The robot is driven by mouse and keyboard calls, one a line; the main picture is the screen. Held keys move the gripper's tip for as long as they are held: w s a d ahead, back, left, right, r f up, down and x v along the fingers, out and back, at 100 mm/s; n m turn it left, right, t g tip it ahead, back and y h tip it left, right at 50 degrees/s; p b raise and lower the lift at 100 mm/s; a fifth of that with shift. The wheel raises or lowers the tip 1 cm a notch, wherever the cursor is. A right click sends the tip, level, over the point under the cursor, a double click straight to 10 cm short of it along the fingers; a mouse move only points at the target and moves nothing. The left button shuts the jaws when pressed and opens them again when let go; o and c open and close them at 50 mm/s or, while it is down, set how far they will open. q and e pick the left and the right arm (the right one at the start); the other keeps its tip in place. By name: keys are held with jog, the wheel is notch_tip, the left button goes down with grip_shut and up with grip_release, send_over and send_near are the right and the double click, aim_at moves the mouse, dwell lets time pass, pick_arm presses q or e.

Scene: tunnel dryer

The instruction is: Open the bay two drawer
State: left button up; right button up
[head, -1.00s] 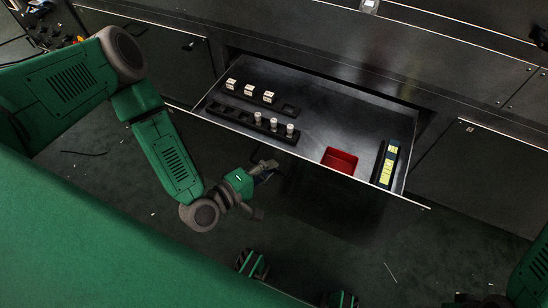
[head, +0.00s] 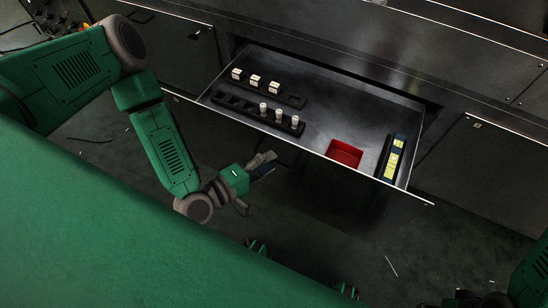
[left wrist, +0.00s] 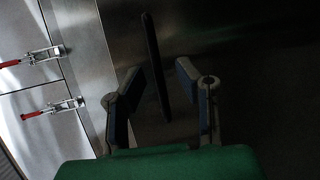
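The drawer (head: 300,75) stands pulled out of the dark metal front in the head view, its inside visible from above. I cannot read a bay number on it. A dark bar handle shows upright in the left wrist view (left wrist: 156,65), between the two fingers but beyond them, with gaps on both sides. My left gripper (head: 265,164) is open and empty, in front of and below the drawer's front edge. Its spread fingers also show in the left wrist view (left wrist: 158,95).
The drawer holds white-topped pieces in black racks (head: 255,112), a red tray (head: 344,153) and a black holder with yellow labels (head: 393,157). Red-handled latches (left wrist: 52,108) show in the left wrist view. Dark floor lies below the drawer.

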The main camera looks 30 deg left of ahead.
pick_arm(q)
jog(key=v, duration=0.9)
jog(key=shift+s+a, duration=0.25)
jog(key=shift+s, duration=0.1)
jog(key=s+d+r+m+g+p, duration=0.1)
jog(key=s+d+m+g+p, duration=0.25)
jog(key=m+g+p, duration=0.4)
jog(key=s+a+r+m+g+y+p, duration=0.1)
jog(key=s+a+r+m+g+y, duration=0.1)
jog(key=a+r+m+g+y, duration=0.1)
jog(key=s+a+r+m+g+y+p, duration=0.1)
jog(key=s+a+r+m+g+y, duration=0.1)
jog(key=a, duration=0.4)
jog(key=shift+s+a+r+m+g+y, duration=0.3)
jog(key=shift+r+m+g+y, duration=0.2)
jog(key=shift+m+g+y, duration=0.4)
